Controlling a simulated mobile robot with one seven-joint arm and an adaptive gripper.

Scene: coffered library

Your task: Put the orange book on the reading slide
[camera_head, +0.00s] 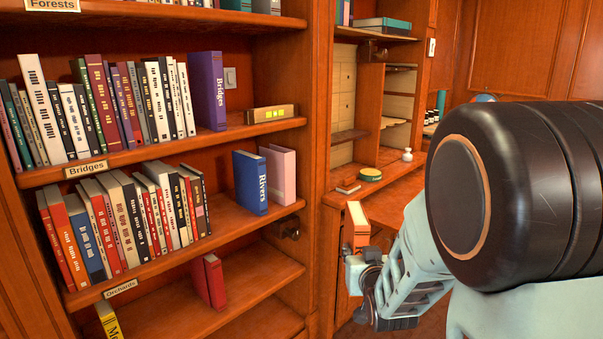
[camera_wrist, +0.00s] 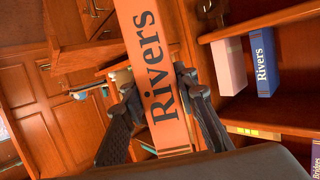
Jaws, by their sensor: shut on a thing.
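The orange book (camera_wrist: 150,50), marked "Rivers" on its spine, is between the two dark fingers of my gripper (camera_wrist: 158,84) in the wrist view. The gripper is shut on it. In the head view the orange book (camera_head: 356,228) stands roughly upright in my gripper (camera_head: 366,272), off the shelves, in front of the cabinet right of the bookcase. My arm hides part of that area. I cannot tell for sure which surface is the reading slide.
A wooden counter (camera_head: 393,187) holds a green round tin (camera_head: 370,175) and a small white bottle (camera_head: 407,155). A blue "Rivers" book (camera_head: 250,183) and a pink book (camera_head: 280,175) stand on the middle shelf. A red book (camera_head: 214,280) stands below; that shelf has bare room.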

